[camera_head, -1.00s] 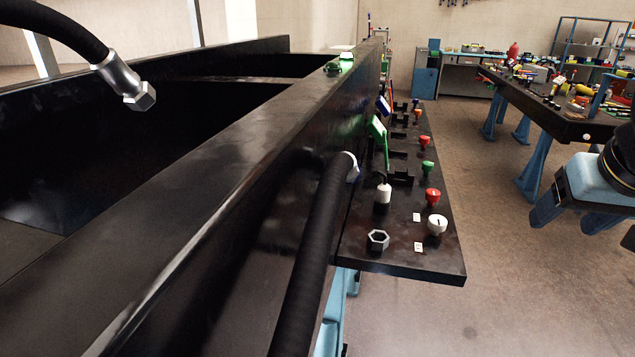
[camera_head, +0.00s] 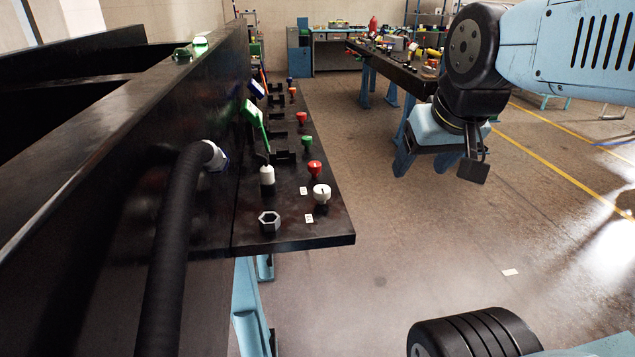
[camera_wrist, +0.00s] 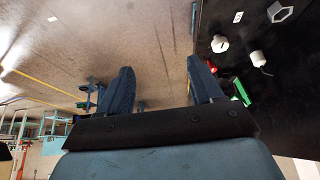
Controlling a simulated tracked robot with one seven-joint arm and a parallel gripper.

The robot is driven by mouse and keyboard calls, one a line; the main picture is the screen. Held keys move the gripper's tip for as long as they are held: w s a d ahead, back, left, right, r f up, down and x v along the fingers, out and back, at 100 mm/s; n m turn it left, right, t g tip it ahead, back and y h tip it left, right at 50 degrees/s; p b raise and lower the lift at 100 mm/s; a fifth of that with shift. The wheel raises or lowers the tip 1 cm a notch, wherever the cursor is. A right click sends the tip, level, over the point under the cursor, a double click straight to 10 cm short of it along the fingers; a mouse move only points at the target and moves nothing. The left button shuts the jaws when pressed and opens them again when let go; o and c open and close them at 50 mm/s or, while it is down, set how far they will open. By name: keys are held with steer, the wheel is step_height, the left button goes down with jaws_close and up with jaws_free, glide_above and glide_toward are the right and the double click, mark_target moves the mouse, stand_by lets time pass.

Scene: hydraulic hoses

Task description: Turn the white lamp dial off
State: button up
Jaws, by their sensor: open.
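The white dial (camera_head: 321,194) is a round knob near the front right corner of the black panel shelf (camera_head: 327,234). Two small white labels (camera_head: 303,190) (camera_head: 309,218) sit to its left. It also shows in the wrist view (camera_wrist: 220,43), in the upper right. A white cylindrical piece (camera_head: 267,177) stands left of the dial. My gripper (camera_head: 440,158) hangs over open floor, right of the shelf and apart from the dial. In the wrist view its two fingers (camera_wrist: 160,88) are spread with nothing between them.
Red (camera_head: 314,169) and green (camera_head: 307,141) knobs line the shelf behind the dial. A hex socket (camera_head: 269,221) is at its front. A black hose (camera_head: 170,245) runs from the side wall on the left. A second workbench (camera_head: 400,70) stands behind my gripper. The floor between is clear.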

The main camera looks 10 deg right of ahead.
steer(key=m+g+y, duration=0.3)
steer(key=m+g, duration=0.6)
glide_above(322, 188)
steer(key=w+d, duration=0.4)
steer(key=x, duration=1.3)
steer(key=shift+a+f, duration=0.15)
steer(key=shift+f, duration=0.1)
steer(key=shift+c, duration=0.2)
steer(key=c, duration=1)
steer(key=shift+c, duration=0.2)
